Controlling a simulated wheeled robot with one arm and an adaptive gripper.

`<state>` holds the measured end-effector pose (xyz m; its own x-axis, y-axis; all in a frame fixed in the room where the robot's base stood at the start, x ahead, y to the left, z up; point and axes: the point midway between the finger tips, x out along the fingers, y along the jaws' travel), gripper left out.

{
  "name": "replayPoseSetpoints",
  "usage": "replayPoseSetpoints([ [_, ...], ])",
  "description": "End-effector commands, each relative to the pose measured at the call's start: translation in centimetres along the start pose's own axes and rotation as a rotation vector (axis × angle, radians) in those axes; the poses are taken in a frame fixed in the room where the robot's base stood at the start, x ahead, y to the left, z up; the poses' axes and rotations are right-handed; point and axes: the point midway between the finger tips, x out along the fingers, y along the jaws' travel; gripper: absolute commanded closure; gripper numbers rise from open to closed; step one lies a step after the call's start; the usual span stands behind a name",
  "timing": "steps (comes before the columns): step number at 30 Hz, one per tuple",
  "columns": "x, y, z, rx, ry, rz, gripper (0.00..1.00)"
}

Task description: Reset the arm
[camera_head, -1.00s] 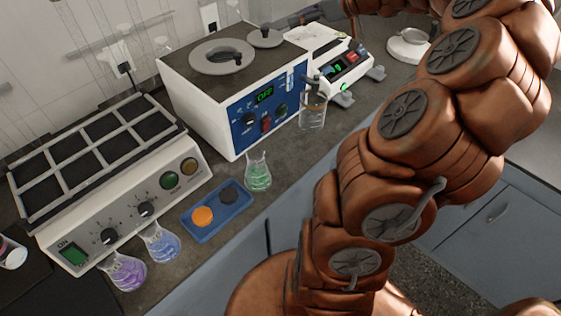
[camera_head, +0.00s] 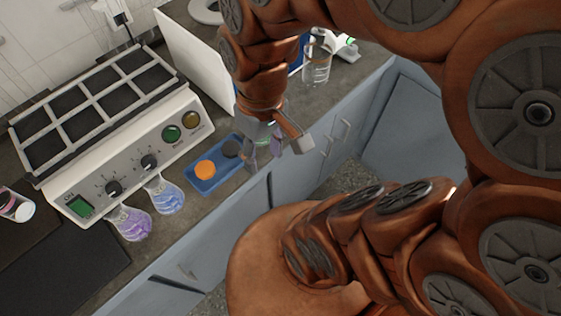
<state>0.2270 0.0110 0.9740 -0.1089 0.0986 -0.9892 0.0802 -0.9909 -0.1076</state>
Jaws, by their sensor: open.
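My copper-coloured arm arches across the right half of the head view. My gripper (camera_head: 276,150) points down near the front edge of the bench, just right of the blue tray. Its fingers are apart and I see nothing held between them. The flask with green liquid is mostly or wholly hidden behind the gripper and wrist.
A blue tray (camera_head: 228,175) holds an orange disc (camera_head: 205,170) and a dark disc (camera_head: 231,148). Purple (camera_head: 131,224) and blue (camera_head: 165,197) flasks stand by the shaker (camera_head: 130,155). A glass beaker (camera_head: 317,62) stands behind the arm. Grey-blue cabinets (camera_head: 390,135) lie below the bench.

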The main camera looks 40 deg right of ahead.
Motion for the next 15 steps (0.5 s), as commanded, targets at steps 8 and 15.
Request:
replayPoseSetpoints([
  [8, 1.4, 0.9, 3.6, 0.093, -0.052, 0.099, 0.49],
  [15, 1.4, 0.9, 3.6, 0.095, -0.053, 0.098, 0.49],
])
